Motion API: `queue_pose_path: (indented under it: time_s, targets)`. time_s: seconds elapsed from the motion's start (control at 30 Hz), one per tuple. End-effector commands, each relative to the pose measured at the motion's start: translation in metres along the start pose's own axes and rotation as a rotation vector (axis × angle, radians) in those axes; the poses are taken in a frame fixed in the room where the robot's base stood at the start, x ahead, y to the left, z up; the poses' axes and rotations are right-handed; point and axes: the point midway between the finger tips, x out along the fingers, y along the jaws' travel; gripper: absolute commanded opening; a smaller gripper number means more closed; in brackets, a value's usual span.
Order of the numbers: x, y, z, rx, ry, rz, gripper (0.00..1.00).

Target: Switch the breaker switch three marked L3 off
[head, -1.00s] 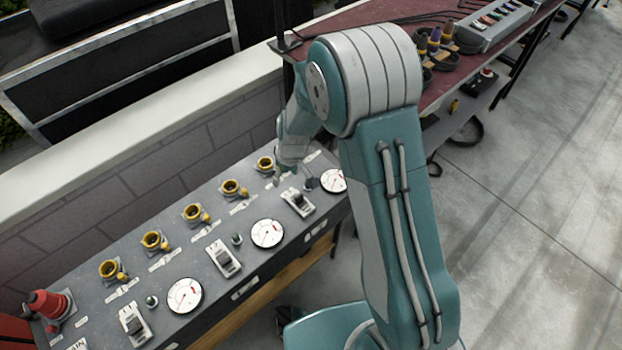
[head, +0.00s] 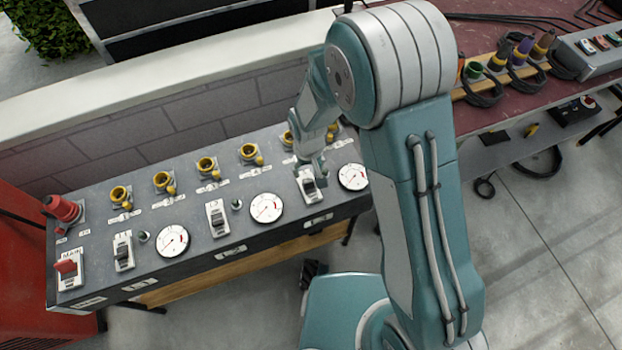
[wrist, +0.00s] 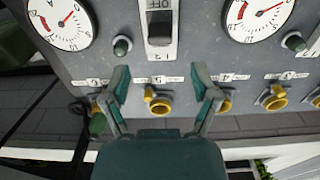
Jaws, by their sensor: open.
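The third breaker switch (head: 311,187), a dark lever on a white plate, is between two round gauges toward the right end of the grey panel (head: 200,235). My gripper (head: 315,170) is just above and behind it, partly overlapping it in the head view. In the wrist view, the gripper (wrist: 160,78) is open and empty, its two fingers apart. The breaker switch (wrist: 160,28) is beyond the fingertips, in line with the gap between them. An OFF label shows on its plate. The lever's exact position and any contact are unclear.
Two similar breakers (head: 217,218) (head: 123,250) and a red-levered MAIN switch (head: 67,267) are farther left. Gauges (head: 266,207) (head: 352,177) flank the third breaker. A row of yellow sockets (head: 207,167) runs behind. A low wall (head: 180,130) stands behind the panel.

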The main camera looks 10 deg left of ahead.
Motion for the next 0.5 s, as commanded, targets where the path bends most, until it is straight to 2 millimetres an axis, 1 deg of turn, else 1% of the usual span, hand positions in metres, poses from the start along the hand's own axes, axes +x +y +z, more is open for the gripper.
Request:
queue_pose_path:
  time_s: [0.03, 0.23, 0.4, 0.5]
  targets:
    - [0.011, 0.0, 0.001, 0.0, -0.005, 0.0, 0.77]
    - [0.047, 0.0, 0.0, 0.001, -0.003, 0.0, 0.77]
    - [0.066, 0.0, 0.0, 0.001, -0.001, -0.001, 0.77]
    - [0.072, 0.001, 0.0, 0.001, 0.0, -0.001, 0.77]
